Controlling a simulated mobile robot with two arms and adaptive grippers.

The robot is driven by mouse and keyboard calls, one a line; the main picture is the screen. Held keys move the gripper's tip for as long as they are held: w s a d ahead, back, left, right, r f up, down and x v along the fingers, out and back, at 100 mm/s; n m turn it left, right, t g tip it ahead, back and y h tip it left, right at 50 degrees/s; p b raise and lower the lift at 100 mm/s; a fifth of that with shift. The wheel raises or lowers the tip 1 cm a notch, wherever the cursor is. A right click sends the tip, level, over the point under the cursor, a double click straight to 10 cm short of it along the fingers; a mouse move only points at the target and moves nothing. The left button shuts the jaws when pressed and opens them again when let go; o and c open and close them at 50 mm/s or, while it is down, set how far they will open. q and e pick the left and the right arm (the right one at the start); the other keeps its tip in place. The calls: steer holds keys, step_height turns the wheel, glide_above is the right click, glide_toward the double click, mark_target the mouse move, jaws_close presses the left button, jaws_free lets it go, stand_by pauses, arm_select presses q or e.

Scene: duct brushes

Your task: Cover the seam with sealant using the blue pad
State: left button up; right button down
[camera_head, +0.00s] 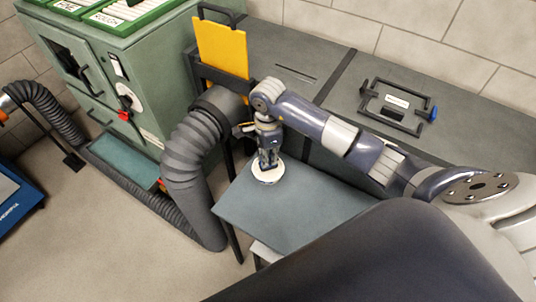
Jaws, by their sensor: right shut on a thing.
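My right gripper (268,163) points down over a grey-blue table (310,205). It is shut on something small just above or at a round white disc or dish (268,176). The gripper hides most of what it holds, so I cannot tell whether that is the blue pad. A dark joint line (337,75) crosses the grey duct (295,50) behind; I cannot make out any sealant on it. A small blue piece (433,113) sits at the right end of a black handle frame on the duct. My left gripper is out of view.
A yellow plate (221,48) stands upright in a slot at the duct's left end. A thick ribbed hose (188,160) curves down to the floor. A green machine (120,70) stands at left, a blue box (15,205) at far left. The table's right half is clear.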

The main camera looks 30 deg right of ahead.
steer(key=shift+f+b, duration=0.6)
stand_by(1.7)
steer(key=shift+r+p, duration=0.55)
steer(key=shift+r, duration=0.3)
steer(key=shift+r+p, duration=1.65)
steer(key=shift+r, duration=1.15)
steer(key=r+n, duration=0.1)
steer(key=a+r+n, duration=0.1)
steer(key=r, duration=0.1)
steer(key=a+r+n, duration=0.1)
steer(key=shift+w+r, duration=0.1)
steer(key=shift+r, duration=0.05)
steer(key=s+a+r+n, duration=0.3)
steer(key=s+r+n, duration=0.8)
steer(key=n, duration=0.5)
steer(key=shift+s+a+r+n, duration=0.2)
steer(key=shift+s+n, duration=0.1)
steer(key=shift+s, duration=0.55)
